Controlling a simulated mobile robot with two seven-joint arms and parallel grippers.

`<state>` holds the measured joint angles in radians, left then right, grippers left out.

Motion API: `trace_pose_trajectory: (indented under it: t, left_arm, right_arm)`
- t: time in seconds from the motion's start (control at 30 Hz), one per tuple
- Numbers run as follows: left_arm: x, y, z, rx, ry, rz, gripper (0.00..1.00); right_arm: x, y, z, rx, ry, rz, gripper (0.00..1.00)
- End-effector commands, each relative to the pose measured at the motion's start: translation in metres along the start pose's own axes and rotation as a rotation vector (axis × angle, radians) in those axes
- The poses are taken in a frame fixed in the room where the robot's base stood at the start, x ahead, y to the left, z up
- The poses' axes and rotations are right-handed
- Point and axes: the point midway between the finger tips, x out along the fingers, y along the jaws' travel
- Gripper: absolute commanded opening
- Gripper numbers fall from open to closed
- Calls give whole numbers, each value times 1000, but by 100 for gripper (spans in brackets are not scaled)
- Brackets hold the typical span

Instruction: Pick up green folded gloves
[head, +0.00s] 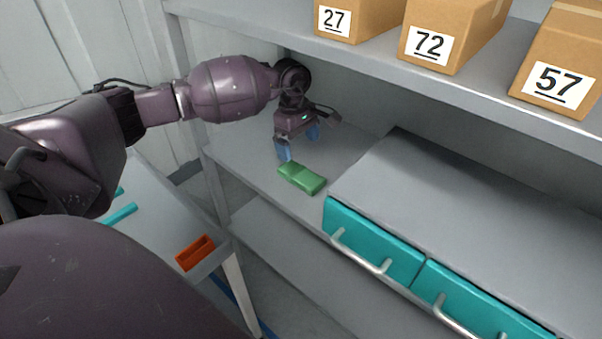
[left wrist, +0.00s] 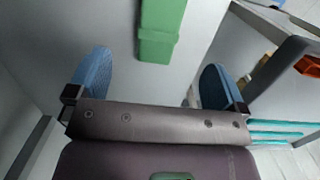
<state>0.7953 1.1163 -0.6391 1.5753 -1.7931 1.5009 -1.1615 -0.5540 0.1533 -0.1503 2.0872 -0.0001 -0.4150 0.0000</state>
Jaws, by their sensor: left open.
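The green folded gloves (head: 302,178) lie flat on the middle shelf, near its front edge. My left gripper (head: 299,143) is just behind and above them, with its blue fingers spread and nothing between them. In the left wrist view, the green folded gloves (left wrist: 160,28) lie ahead of the open left gripper (left wrist: 155,78), at the top and roughly between the lines of the two fingers, apart from both. Their far end is cut off by the picture edge. My right gripper is not in view.
A grey drawer unit with teal fronts (head: 372,243) stands right of the gloves. Numbered cardboard boxes (head: 435,35) sit on the shelf above (head: 400,82). A side table with an orange-red tray (head: 195,253) is at lower left. The shelf left of the gloves is bare.

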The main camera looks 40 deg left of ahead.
Motion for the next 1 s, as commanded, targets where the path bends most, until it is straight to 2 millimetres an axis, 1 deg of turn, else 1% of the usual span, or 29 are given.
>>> trace_pose_trajectory:
  t: [0.03, 0.2, 0.47, 0.73, 0.83, 1.0]
  left_arm:
    - [10, -1, 0, 0, -2, -5, 98]
    - [35, -1, 0, -1, -2, -5, 98]
    - [50, -1, -1, -2, -1, -3, 98]
    - [86, -2, -4, -1, -2, -5, 98]
    - [93, -2, -5, -2, -1, -4, 98]
    - [93, -1, -5, -1, 0, -1, 98]
  right_arm:
    - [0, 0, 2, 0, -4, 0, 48]
    - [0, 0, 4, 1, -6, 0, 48]
    - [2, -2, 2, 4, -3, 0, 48]
    - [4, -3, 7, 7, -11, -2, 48]
    - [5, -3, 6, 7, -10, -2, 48]
    - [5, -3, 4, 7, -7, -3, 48]
